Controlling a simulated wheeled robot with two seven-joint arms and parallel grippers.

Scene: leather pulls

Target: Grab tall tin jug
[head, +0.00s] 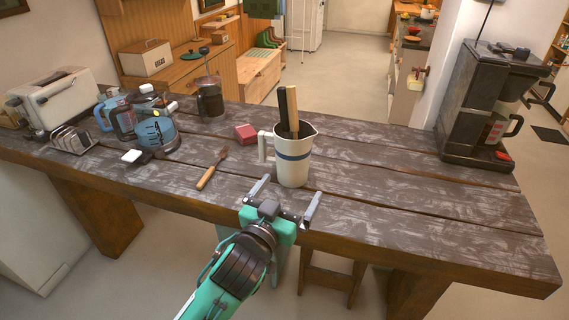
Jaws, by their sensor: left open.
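The tall jug (293,164) is cream with a blue band and stands upright on the wooden table (430,198) near its front edge. Its handle is on the left side and its spout points right. A black handle (283,110) and a light wooden handle (293,108) stick up out of it. My left gripper (287,194) is at the table's front edge, just in front of the jug's base. Its two fingers are spread, with nothing seen between them, pointing toward the jug. My right gripper is not in view.
A wooden-handled brush (211,170) lies left of the jug, and a small red box (246,133) is behind it. A blue kettle (157,133), toast rack (73,139), toaster (55,97) and French press (209,97) stand left. A coffee machine (478,110) stands right. Table right of the jug is clear.

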